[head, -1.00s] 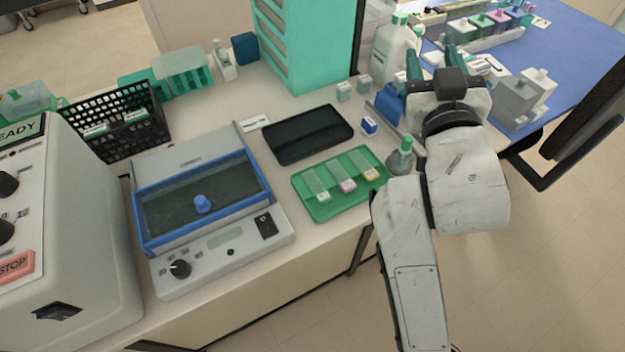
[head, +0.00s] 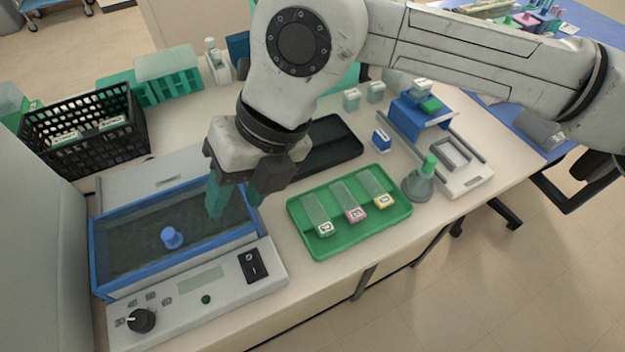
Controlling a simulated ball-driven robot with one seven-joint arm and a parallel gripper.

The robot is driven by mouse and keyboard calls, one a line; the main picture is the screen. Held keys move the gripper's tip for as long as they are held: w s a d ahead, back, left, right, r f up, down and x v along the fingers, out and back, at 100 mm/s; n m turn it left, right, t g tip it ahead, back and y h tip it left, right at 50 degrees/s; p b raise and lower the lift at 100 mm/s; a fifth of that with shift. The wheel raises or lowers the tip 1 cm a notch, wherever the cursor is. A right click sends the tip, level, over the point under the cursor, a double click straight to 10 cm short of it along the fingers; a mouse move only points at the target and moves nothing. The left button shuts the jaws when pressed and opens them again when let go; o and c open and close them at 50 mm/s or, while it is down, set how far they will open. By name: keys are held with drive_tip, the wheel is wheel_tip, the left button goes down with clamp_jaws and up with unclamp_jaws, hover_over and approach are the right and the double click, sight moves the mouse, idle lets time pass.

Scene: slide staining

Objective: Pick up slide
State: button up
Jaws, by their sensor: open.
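Three glass slides lie side by side on a green tray (head: 290,222) on the bench. The left slide (head: 315,207) has a whitish-green label end, the middle slide (head: 344,194) a pink one, and the right slide (head: 371,183) a yellow one. The label ends point toward the bench's front edge. My gripper (head: 234,212) points down with its green fingers apart and nothing visible between them. It is left of the tray, above the right part of the blue-rimmed bath, apart from the slides.
The blue-rimmed bath (head: 98,262) with a blue knob stands left of the tray. A black tray (head: 340,142) lies behind, partly hidden by my arm. A green-capped flask (head: 419,182) stands close to the tray's right. A black basket (head: 60,118) is at the back left.

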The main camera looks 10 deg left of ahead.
drive_tip(key=w+d+f+m+t+h, duration=0.1)
drive_tip(key=w+d+f+h, duration=0.15)
drive_tip(key=d, duration=0.25)
drive_tip(key=w+d+f+t+h, duration=0.1)
drive_tip(key=w+d+h, duration=0.1)
drive_tip(key=w+d, duration=0.2)
hover_over(322, 221)
drive_tip(key=shift+h, duration=0.25)
wheel_tip(322, 221, down, 4)
drive_tip(key=shift+w+f, duration=0.15)
drive_tip(key=shift+f, duration=0.05)
drive_tip(key=shift+f+p, duration=0.45)
drive_tip(key=shift+f, duration=2.75)
drive_tip(key=shift+c, duration=0.4)
drive_tip(key=c, duration=0.7)
